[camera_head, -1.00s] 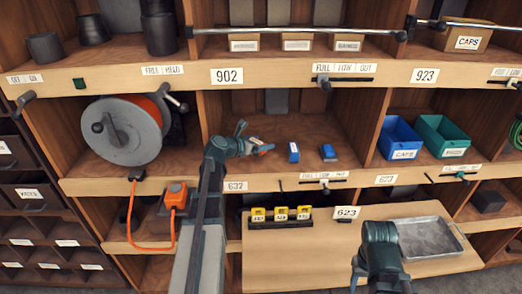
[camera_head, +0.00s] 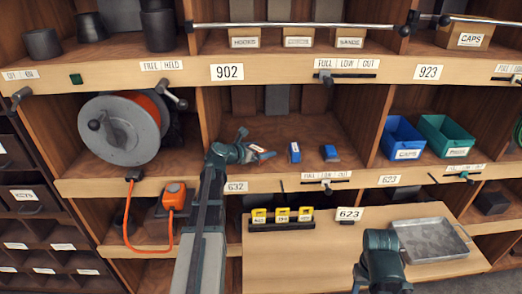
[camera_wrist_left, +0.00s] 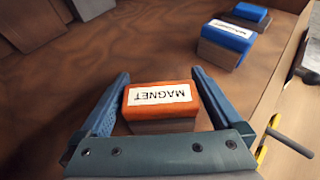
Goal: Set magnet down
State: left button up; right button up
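The magnet (camera_wrist_left: 160,100) is an orange block with a white MAGNET label and a darker lower part. In the head view, the magnet (camera_head: 261,152) is at my left gripper (camera_head: 255,145), inside the middle shelf bay (camera_head: 265,174), left of two blue blocks. Whether its underside touches the shelf board is hidden. My right arm shows at the lower right of the head view, but its fingers are not in view.
A labelled blue block (camera_head: 295,152) and another blue block (camera_head: 330,153) stand right of the magnet. The bay's left wall and front lip are close to my left arm. A pull-out board below holds yellow-labelled items (camera_head: 281,216) and a metal tray (camera_head: 436,256).

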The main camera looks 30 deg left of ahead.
aim_at(256, 149)
pick_arm(q)
jog(key=shift+r, duration=0.15)
jog(key=shift+s+r, duration=0.15)
jog(key=shift+s, duration=0.05)
jog(key=p+v, duration=0.3)
jog(key=v, duration=0.4)
jog(key=shift+a, duration=0.1)
jog(key=shift+s, duration=0.15)
